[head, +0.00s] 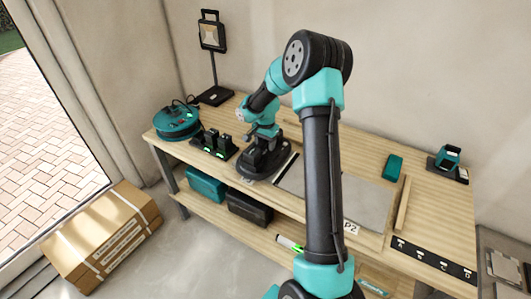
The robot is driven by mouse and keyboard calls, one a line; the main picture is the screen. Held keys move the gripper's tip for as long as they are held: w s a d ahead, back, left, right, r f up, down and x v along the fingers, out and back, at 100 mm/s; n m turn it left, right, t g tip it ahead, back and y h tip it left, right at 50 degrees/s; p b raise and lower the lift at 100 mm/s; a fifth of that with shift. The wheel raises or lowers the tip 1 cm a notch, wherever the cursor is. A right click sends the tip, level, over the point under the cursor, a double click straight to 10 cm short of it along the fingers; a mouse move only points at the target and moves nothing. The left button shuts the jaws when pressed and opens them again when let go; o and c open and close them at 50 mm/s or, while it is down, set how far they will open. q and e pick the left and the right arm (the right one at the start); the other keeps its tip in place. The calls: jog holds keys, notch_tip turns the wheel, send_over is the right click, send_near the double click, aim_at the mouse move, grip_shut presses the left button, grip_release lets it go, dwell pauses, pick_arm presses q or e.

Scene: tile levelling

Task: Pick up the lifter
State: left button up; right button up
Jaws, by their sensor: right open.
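What looks like the lifter (246,169), a dark device with a broad rounded black base, sits on the workbench left of the grey tile (364,207). My right gripper (257,143) is over it, pointing down, with its jaws open. The black parts blend together, so I cannot tell whether the fingers touch the lifter or stand around its handle. My left gripper is out of view.
A teal cable reel (178,122) and a black charger with batteries (214,144) stand left on the bench. A work lamp (212,37) is behind. A teal box (393,167) and a small teal-black device (447,160) are right. My right arm crosses the bench.

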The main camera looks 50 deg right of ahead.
jog(key=shift+f, duration=0.25)
dwell(0.6)
grip_shut()
dwell(0.5)
